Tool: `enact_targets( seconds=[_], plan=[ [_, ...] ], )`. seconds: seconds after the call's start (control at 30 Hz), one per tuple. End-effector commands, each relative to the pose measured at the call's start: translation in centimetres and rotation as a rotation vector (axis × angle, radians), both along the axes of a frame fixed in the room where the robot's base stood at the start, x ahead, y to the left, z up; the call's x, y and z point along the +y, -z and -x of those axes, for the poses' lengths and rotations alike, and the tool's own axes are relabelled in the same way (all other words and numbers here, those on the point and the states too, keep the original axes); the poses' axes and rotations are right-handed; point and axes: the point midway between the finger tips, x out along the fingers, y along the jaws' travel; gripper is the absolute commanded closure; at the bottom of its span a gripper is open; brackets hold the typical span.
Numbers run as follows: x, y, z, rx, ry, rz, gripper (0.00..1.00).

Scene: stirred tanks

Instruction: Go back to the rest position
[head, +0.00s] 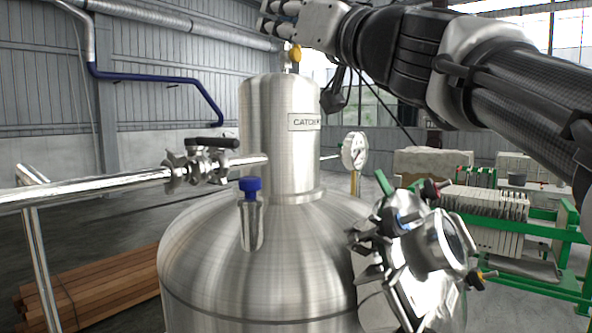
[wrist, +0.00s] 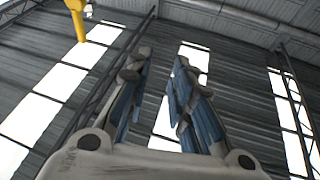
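My gripper (head: 268,18) is at the top of the head view, above and slightly left of the tank's narrow upper cylinder (head: 268,140). My arm reaches in from the right edge. In the wrist view my gripper (wrist: 161,58) points up toward the wall and roof. Its two fingers stand apart with a clear gap and nothing between them. The steel tank (head: 250,255) stands below, and the gripper appears clear of it.
An orange-yellow fitting (head: 295,54) tops the cylinder just below my wrist. A gauge (head: 355,151), a blue-capped port (head: 251,215) and a valve with black handle (head: 210,143) surround the tank. Green-framed racks (head: 500,215) stand right; planks (head: 90,290) lie left.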

Motion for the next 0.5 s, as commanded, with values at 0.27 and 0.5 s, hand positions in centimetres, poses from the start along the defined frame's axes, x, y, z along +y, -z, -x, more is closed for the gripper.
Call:
enact_targets(
  seconds=[0.27,0.5],
  plan=[
    [0.4,9.1,1.3,0.211,-0.007,0.113,0.79],
    [-0.3,19.1,3.7,0.444,0.010,0.220,0.79]
  ],
)
